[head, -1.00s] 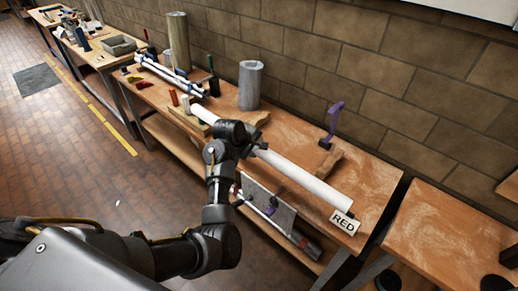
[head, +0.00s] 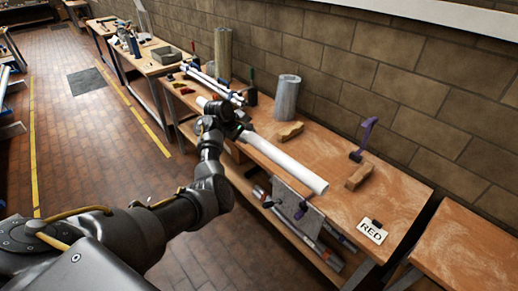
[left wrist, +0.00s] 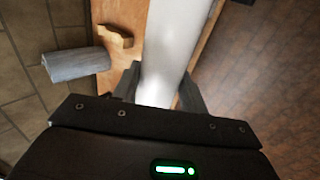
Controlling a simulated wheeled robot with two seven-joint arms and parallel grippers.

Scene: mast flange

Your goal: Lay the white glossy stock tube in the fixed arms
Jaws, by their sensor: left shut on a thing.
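The white glossy tube (head: 285,163) is held in my left gripper (head: 228,122), clear of the two wooden blocks and over the front of the workbench. It slants from upper left to lower right in the head view. In the left wrist view the tube (left wrist: 176,45) runs between the two fingers of my left gripper (left wrist: 160,92), which are shut on it. Blue and white arm-like supports (head: 10,108) show at the left edge of the head view, partly cut off; I cannot tell if they are the fixed arms. My right gripper is not in view.
A brick wall stands behind. The tiled floor (head: 95,150) to the left is open.

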